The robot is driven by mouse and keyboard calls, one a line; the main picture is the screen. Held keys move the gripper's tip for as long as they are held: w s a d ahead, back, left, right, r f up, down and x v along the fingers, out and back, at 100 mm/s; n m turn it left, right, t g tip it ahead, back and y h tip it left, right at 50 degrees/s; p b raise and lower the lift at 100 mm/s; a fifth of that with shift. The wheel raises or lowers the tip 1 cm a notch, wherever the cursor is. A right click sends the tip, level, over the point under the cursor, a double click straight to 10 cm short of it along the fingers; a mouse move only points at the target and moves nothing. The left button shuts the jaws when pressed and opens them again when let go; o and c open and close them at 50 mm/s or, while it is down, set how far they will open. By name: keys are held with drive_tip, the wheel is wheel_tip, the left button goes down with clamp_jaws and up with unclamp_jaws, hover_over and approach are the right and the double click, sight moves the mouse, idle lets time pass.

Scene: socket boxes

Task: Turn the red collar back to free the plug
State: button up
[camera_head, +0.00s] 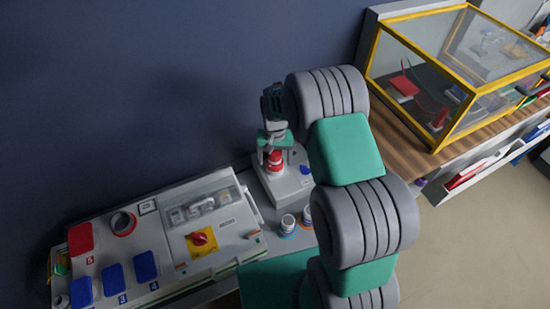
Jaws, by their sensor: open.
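The red collar (274,162) sits on an upright fitting on a small light-grey box (272,187) near the wall. My gripper (275,143) is right above the collar, pointing down, and reads as open. Its fingers are small and partly hidden, so I cannot tell whether they surround or touch the collar. The plug is hidden or too small to make out under the gripper.
A large socket panel (222,218) with blue and red covers, a red knob (199,238) and a red-ringed socket (123,223) lies at the left. Small jars (288,224) stand in front of the box. A yellow-framed clear case (420,125) stands at the right.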

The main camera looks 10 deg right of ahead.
drive_tip(key=shift+c, duration=0.4)
drive_tip(key=c, duration=1.3)
drive_tip(key=shift+n, duration=0.3)
drive_tip(key=n+b, duration=0.1)
drive_tip(key=n, duration=0.4)
drive_tip(key=shift+b, duration=0.3)
drive_tip(key=n+b, duration=0.1)
drive_tip(key=n, duration=0.5)
drive_tip(key=shift+n, duration=0.3)
drive_tip(key=o, duration=1.4)
